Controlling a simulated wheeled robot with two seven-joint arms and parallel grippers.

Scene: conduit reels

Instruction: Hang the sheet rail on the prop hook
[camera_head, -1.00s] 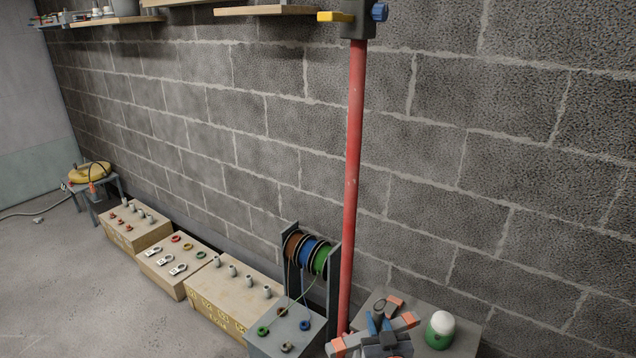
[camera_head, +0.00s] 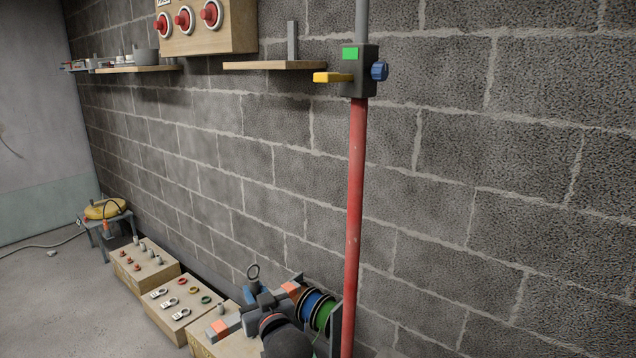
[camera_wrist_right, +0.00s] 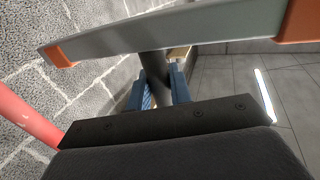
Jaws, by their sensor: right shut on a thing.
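The sheet rail (camera_head: 231,322) is a grey bar with orange ends. A grey ring (camera_head: 253,271) stands up above it. My right gripper (camera_head: 258,299) is shut on the rail, low and left of the red prop (camera_head: 354,220). In the right wrist view the rail (camera_wrist_right: 180,32) crosses the top, and the blue fingers (camera_wrist_right: 160,88) close around its dark stem. The prop also shows there at the left (camera_wrist_right: 25,112). The prop's black head has a yellow hook-like arm (camera_head: 332,77) pointing left, well above the rail. My left gripper is out of view.
Cable reels (camera_head: 318,308) stand close behind my right gripper. Wooden boxes (camera_head: 140,272) with small fittings line the wall's foot. A shelf (camera_head: 274,65) and a panel with red buttons (camera_head: 207,30) are up on the wall. The wall between reels and shelf is clear.

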